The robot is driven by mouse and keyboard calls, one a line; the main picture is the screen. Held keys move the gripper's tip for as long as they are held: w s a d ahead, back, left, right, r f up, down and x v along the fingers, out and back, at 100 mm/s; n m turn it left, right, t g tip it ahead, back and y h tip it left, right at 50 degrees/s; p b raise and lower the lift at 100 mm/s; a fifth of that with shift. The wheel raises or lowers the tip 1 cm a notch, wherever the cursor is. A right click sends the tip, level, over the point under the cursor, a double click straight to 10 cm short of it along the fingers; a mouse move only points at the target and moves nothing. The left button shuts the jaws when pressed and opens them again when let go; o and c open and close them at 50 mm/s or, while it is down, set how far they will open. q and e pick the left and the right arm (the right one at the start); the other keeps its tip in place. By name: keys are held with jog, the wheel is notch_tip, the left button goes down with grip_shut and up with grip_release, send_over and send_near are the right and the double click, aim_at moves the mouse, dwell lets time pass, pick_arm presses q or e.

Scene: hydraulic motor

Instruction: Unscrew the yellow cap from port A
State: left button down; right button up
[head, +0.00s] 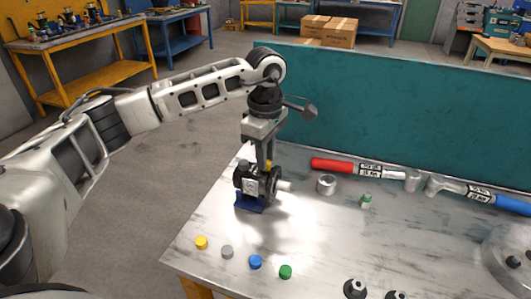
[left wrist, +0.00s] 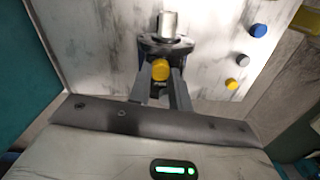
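The hydraulic motor (head: 242,184), dark with a blue base, stands near the table's left end. The yellow cap (left wrist: 160,70) on its port shows in the left wrist view, where a label lies just beside it; I cannot read its letter. My left gripper (head: 266,163) points down over the motor from above. In the left wrist view its two fingers (left wrist: 161,76) stand on either side of the cap, with slim gaps seeming to show; contact is not clear. In the head view the fingers hide most of the cap. My right gripper is not in view.
Loose yellow (head: 201,242), grey (head: 227,252), blue (head: 255,262) and green (head: 285,272) caps lie along the table's front left. A metal ring (head: 326,185), a red-handled tool (head: 333,165) and a blue-handled tool (head: 508,204) lie behind. A teal panel (head: 400,110) closes the back.

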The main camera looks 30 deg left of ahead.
pick_arm(q)
jog(key=n+p, duration=0.1)
jog(key=n, duration=0.2)
jog(key=shift+r+n, duration=0.15)
jog(key=shift+n, duration=1.25)
jog(key=n+p, duration=0.1)
jog(key=n, duration=0.1)
jog(key=shift+n, duration=1.3)
jog(key=c, duration=1.5)
grip_release()
